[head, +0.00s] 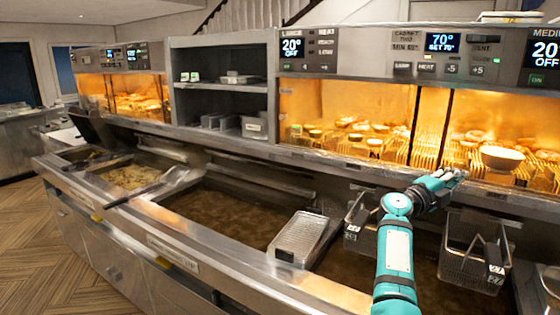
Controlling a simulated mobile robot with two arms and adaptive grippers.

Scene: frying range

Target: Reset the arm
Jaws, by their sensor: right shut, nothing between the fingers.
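My right arm, teal and white, comes in from the bottom right. Its gripper (452,176) is shut and empty, held above the fryer in front of the lit warming cabinet (412,125). The gripper is apart from the fry baskets. My left arm and left gripper are not in the head view.
Two wire fry baskets hang over the fryer, one (361,222) left of my arm and one (470,265) right of it. A metal grated tray (301,236) lies across the oil vat (215,215). A grey shelf unit (222,82) stands behind. Wooden floor (40,255) is clear at left.

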